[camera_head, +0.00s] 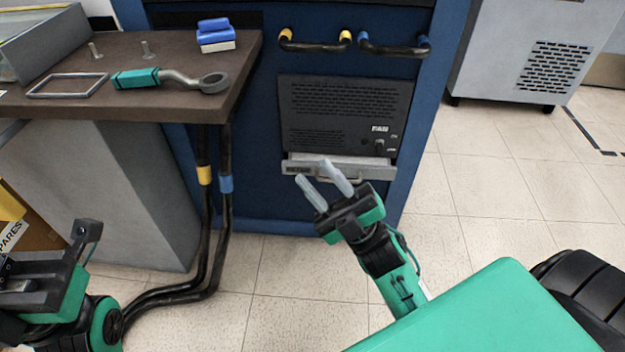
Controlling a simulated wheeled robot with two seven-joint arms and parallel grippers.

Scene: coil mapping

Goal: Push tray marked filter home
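The tray (372,171) is a light grey drawer low in the blue cabinet, under the dark vented panel. It sticks out a little from the cabinet front and has a small handle. A small label is on its left end, too small to read. My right gripper (318,172) is in front of the tray, its two pale fingers apart with nothing between them. The fingertips overlap the tray's left half in the picture; I cannot tell whether they touch it. My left gripper (62,272) is at the lower left, away from the tray, with its fingers not clearly seen.
The blue cabinet (262,195) has a vented panel marked FAN (340,115) and two hoses (315,47) above. Black hoses (215,240) run down to the floor. Floor at right is clear.

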